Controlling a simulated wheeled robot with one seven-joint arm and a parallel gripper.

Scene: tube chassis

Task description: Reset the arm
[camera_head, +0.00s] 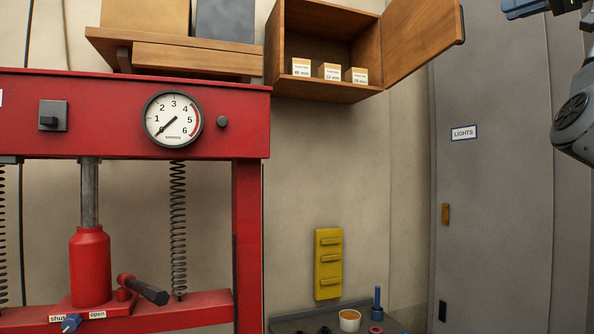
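Part of my arm (575,112), a dark grey link with a round joint cap, shows at the right edge in the head view. A dark blue-grey piece (528,8) juts in from the top right corner, cut off by the frame. It looks like the end of my arm, but its fingers cannot be made out. Whether my gripper is open or holds anything does not show. Both parts appear in front of the grey door (505,220), apart from the other objects in view.
A red press (250,200) with a gauge (173,119) and a red jack (90,267) fills the left. A wooden cabinet (330,92) with its door (422,38) open holds small labelled boxes. A yellow rack (328,264) hangs above a dark bench (290,325) bearing a cup (350,321).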

